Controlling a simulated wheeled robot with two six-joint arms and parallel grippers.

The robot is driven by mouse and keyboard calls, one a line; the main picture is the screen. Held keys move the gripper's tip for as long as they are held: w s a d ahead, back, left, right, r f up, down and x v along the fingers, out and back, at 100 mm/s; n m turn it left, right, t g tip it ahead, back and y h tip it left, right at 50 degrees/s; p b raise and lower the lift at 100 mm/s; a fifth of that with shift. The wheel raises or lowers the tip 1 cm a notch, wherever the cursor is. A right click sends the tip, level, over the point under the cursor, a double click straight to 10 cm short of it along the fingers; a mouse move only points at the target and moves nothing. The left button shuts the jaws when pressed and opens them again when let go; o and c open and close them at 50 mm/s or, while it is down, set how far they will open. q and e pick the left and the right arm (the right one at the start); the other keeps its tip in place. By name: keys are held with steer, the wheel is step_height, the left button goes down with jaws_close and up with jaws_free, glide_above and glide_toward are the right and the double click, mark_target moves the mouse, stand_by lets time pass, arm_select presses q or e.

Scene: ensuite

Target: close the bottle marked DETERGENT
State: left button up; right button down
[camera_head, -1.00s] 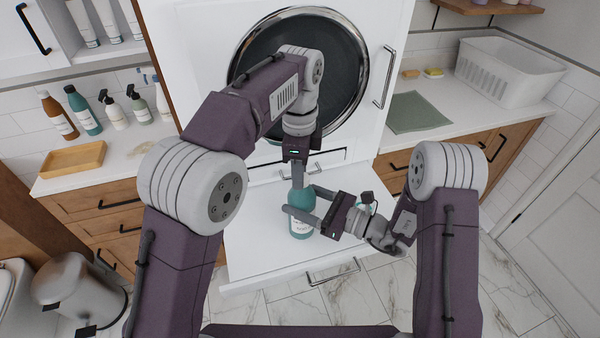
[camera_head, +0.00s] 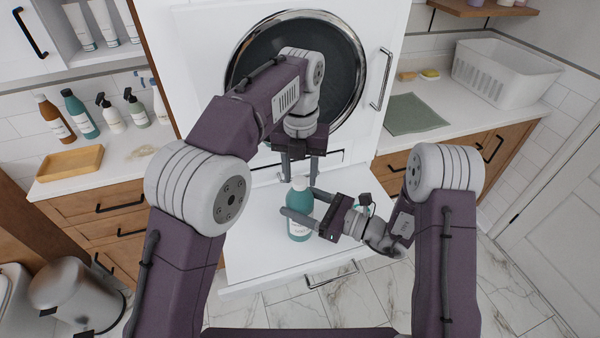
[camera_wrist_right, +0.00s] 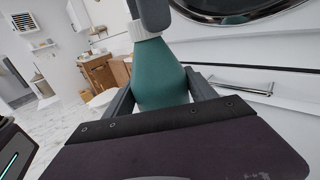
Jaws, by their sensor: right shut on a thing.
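A teal bottle (camera_head: 300,212) with a pale label stands on the white pulled-out shelf (camera_head: 255,262); its label is too small to read fully. A white cap or collar (camera_head: 299,183) is at its top. In the right wrist view the teal body (camera_wrist_right: 160,75) and white collar (camera_wrist_right: 145,29) are close up. My right gripper (camera_head: 299,217) is shut on the bottle's body from the right. My left gripper (camera_head: 299,181) points down from above, its two fingers apart at the bottle's top. In the wrist view a dark finger (camera_wrist_right: 153,12) hides part of the top.
A round dark door (camera_head: 300,65) with a chrome rim is behind. Several bottles (camera_head: 80,113) and a wooden tray (camera_head: 70,162) stand on the left counter. A white basket (camera_head: 505,70) and green cloth (camera_head: 412,114) are on the right counter.

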arm_select(q)
steer(key=shift+r, duration=2.2)
steer(key=shift+c, duration=0.2)
